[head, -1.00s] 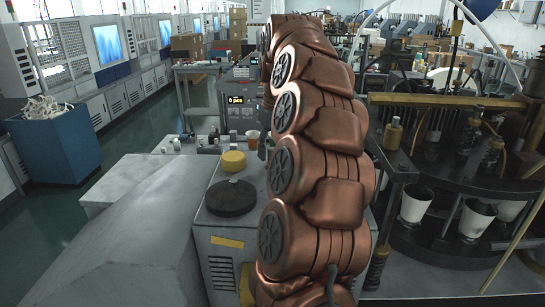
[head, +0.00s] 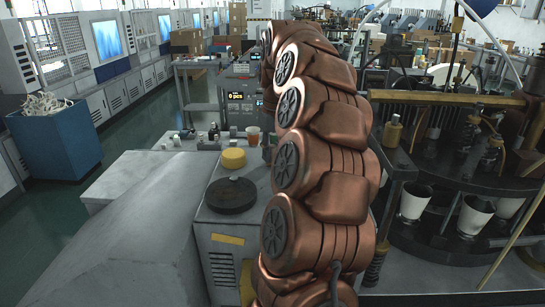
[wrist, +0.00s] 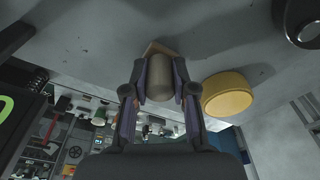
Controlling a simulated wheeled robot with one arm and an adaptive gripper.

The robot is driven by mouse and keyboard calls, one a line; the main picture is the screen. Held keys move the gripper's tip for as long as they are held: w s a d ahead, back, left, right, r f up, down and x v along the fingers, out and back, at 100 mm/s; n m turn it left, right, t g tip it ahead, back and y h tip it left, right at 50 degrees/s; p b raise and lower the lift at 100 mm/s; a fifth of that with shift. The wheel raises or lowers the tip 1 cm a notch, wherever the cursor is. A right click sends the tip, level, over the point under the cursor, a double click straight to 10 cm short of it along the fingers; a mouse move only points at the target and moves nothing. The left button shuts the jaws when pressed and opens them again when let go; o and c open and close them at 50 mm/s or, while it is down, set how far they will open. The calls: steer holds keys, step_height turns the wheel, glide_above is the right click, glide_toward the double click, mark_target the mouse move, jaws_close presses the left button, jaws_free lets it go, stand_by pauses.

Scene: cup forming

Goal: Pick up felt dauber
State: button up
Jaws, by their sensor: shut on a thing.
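In the wrist view, a grey-beige cylinder (wrist: 158,82), which looks like the felt dauber, sits between the two dark fingers of my gripper (wrist: 158,78). The fingers press on it from both sides. A brown edge shows just beyond it against the grey surface; I cannot tell whether it belongs to the dauber. In the head view, my copper arm hides most of the gripper and the dauber.
A yellow round block (head: 233,158) and a black disc (head: 231,195) sit on the grey cabinet top left of my arm. An orange-brown cup (head: 253,135) and small bottles stand behind. A machine with white cups (head: 414,203) is at right.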

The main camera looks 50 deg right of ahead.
mark_target(272, 145)
jaws_close()
steer(key=shift+r, duration=0.15)
steer(key=shift+r+b, duration=0.85)
steer(key=shift+r, duration=1.45)
step_height(272, 145, up, 5)
steer(key=p, duration=0.4)
steer(key=shift+r, duration=0.1)
steer(key=shift+o, duration=0.6)
jaws_free()
jaws_close()
